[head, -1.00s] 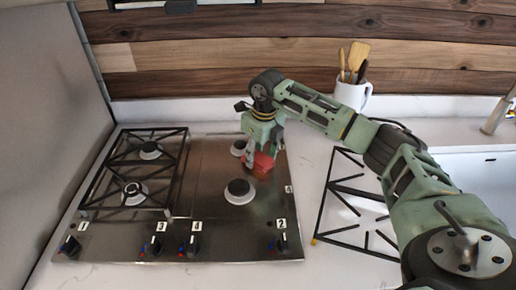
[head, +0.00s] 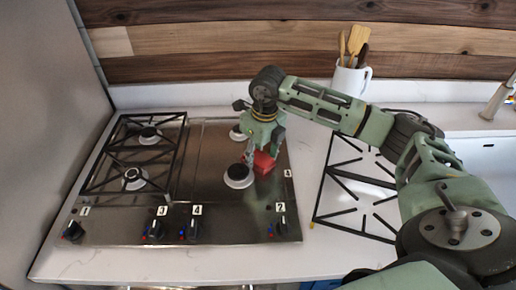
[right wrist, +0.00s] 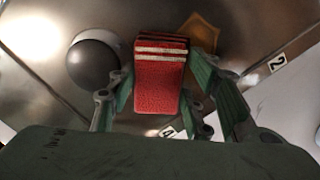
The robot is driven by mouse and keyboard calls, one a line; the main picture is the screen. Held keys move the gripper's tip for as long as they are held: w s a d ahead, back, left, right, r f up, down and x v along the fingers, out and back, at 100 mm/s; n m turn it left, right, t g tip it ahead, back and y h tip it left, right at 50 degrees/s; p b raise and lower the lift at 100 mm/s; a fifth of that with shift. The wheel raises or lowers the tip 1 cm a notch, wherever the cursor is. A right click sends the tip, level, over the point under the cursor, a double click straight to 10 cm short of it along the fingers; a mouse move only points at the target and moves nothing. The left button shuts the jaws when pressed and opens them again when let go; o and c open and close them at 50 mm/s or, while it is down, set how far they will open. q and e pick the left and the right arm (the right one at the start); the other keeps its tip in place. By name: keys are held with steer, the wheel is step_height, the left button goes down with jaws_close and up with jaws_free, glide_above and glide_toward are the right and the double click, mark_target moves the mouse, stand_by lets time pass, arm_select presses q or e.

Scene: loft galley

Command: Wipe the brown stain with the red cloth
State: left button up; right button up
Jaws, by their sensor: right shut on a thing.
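The red cloth (head: 265,162), a folded block with pale stripes, is in my right gripper (head: 264,148) at the right side of the steel hob. In the right wrist view the cloth (right wrist: 159,88) sits between the two green fingers. A brown stain (right wrist: 203,34) shows on the steel just beyond and to the right of the cloth, partly covered by a finger. I cannot make out the stain in the head view, and I cannot tell whether the cloth touches the steel. My left gripper is not in view.
A front burner (head: 238,176) stands close to the left of the cloth. A black grate (head: 135,155) covers the hob's left side; another grate (head: 350,195) lies on the counter at right. A white utensil mug (head: 349,79) stands behind my arm.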

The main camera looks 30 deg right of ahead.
mark_target(258, 159)
steer(key=shift+s+a+f, duration=0.2)
steer(key=shift+s, duration=0.3)
steer(key=shift+a+r, duration=0.1)
steer(key=shift+r+p, duration=0.45)
steer(key=shift+r, duration=0.1)
step_height(258, 159, up, 4)
steer(key=shift+w+a+f+p, duration=0.1)
steer(key=shift+a+p, duration=0.05)
steer(key=shift+p, duration=0.85)
steer(key=shift+r+p, duration=0.3)
steer(key=shift+r, duration=0.3)
steer(key=shift+d, duration=0.25)
steer(key=shift+r+p, duration=0.8)
steer(key=shift+r, duration=0.75)
